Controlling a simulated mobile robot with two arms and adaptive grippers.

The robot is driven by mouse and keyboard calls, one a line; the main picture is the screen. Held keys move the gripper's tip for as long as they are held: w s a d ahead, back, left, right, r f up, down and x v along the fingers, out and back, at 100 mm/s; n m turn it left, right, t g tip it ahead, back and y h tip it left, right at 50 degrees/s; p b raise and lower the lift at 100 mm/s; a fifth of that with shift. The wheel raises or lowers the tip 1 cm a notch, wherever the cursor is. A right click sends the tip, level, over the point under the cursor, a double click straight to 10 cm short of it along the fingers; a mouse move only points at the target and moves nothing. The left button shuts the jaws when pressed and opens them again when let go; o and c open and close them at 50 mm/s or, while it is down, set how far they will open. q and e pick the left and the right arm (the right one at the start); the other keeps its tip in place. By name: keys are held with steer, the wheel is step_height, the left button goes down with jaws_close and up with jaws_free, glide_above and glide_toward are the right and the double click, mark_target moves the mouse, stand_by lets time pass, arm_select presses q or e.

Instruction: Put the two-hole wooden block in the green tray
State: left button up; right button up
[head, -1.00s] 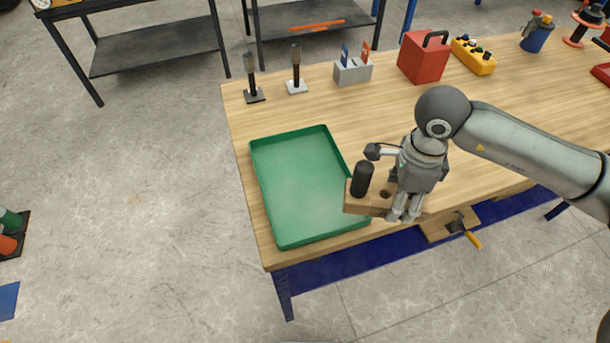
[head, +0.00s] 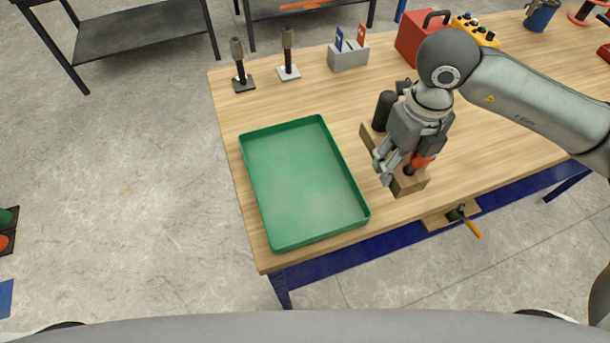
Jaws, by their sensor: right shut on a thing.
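The wooden block (head: 408,184) is on or just above the table, right of the green tray (head: 262,218) and apart from it. A black cylinder (head: 384,110) stands at its far end. A dark spot, perhaps a hole, and a small red-orange part (head: 421,161) show at its near end. My right gripper (head: 386,168) is tilted over the middle of the block and is shut on it. One finger shows along the block's left side; the other is hidden. The green tray is empty. My left gripper is not in view.
Two upright tools on bases (head: 240,66) (head: 288,55), a grey holder (head: 348,56) and a red box (head: 420,36) stand along the table's back. A wooden piece with an orange-handled tool (head: 463,217) lies below the front edge. Bare tabletop surrounds the tray's far side.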

steer(key=w+a+f+p, duration=0.1)
steer(key=a+f+p, duration=0.25)
steer(key=a, duration=0.45)
steer(key=p, duration=0.2)
glide_above(321, 196)
step_height(321, 196, down, 6)
steer(key=shift+d+r, duration=0.1)
steer(key=shift+r, duration=0.05)
steer(key=shift+a+f+p, duration=0.2)
steer(key=shift+f+p, duration=0.85)
steer(key=shift+f, duration=0.75)
steer(key=shift+f, duration=0.1)
